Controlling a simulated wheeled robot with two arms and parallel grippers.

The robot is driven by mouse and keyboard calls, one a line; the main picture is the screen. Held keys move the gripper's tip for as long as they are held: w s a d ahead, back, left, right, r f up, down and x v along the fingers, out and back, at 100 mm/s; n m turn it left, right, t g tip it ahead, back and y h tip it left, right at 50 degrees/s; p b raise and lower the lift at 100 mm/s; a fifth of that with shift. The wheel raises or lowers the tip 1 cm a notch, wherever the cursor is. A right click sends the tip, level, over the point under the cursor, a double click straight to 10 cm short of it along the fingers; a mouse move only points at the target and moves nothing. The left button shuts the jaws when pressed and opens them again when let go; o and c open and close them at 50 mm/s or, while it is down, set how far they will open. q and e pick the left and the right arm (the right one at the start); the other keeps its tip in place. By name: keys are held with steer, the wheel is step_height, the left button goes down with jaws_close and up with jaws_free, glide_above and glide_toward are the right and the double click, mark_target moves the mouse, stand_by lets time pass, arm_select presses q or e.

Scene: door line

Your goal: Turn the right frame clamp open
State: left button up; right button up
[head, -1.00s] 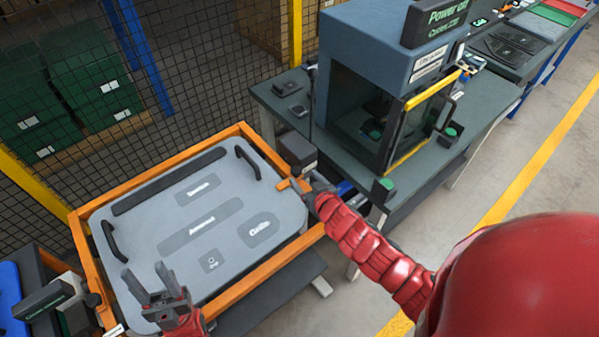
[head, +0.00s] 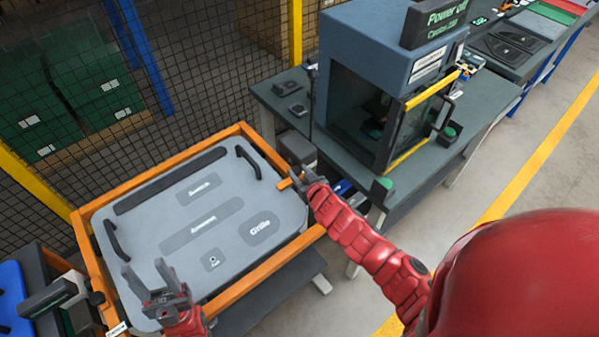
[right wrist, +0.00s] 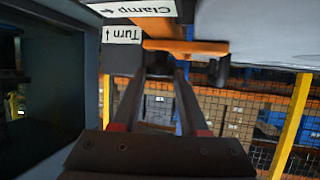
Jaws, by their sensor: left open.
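The right frame clamp sits at the right side of the orange frame (head: 262,150), and its orange lever (head: 284,184) is partly hidden by my right gripper (head: 302,181). In the right wrist view, the lever (right wrist: 185,47) lies crosswise just beyond the tips of my right gripper (right wrist: 157,78). A dark block lies between the tips, and whether they press on anything is unclear. White labels reading "Turn" (right wrist: 122,35) and "Clamp" (right wrist: 135,9) appear upside down beside it. My left gripper (head: 152,282) is open and empty above the grey panel's near left corner.
The grey panel (head: 150,225) with black handles lies inside the orange frame. A blue-grey machine (head: 365,60) with a yellow-edged door stands on a bench (head: 275,95) close to my right gripper. A mesh fence (head: 200,50) runs behind. Floor is clear at right.

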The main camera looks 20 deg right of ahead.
jaws_close()
stand_by(1.0)
